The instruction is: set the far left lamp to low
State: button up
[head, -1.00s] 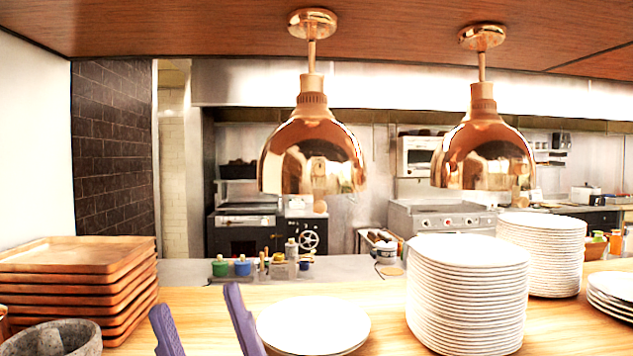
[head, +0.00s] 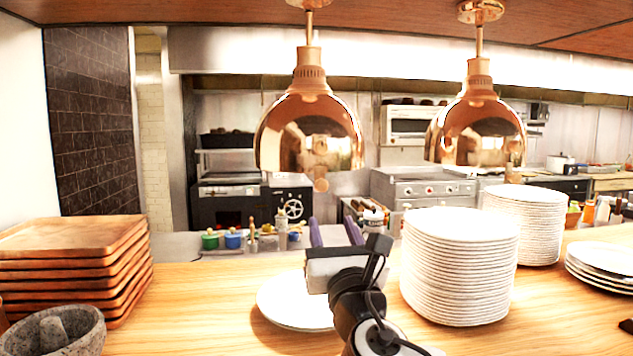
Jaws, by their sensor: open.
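Two copper heat lamps hang from the wooden ceiling in the head view. The left lamp (head: 309,130) has a shiny dome and a small round wooden knob (head: 321,185) below its rim. The right lamp (head: 476,130) is similar, with a knob under its rim. My gripper (head: 335,233) is below the left lamp and its knob, apart from both. Its two purple fingers point up and are spread open, with nothing between them. Which setting the lamp is on cannot be told.
A tall plate stack (head: 460,268) stands right of my arm, with another stack (head: 525,225) behind. Wooden trays (head: 75,270) and a stone mortar (head: 50,335) are at left.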

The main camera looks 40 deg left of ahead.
aim_at(322, 187)
jog(key=shift+h, duration=0.3)
jog(key=p+x, duration=0.2)
jog(key=x, duration=0.4)
jog(key=p+x, duration=0.3)
jog(key=x, duration=0.3)
jog(key=shift+w+d+r, duration=0.2)
jog(key=shift+w+r, duration=0.05)
jog(key=shift+w, duration=0.05)
jog(key=shift+p+x, duration=0.35)
jog(key=shift+x, duration=0.45)
jog(key=shift+f, duration=0.1)
grip_shut()
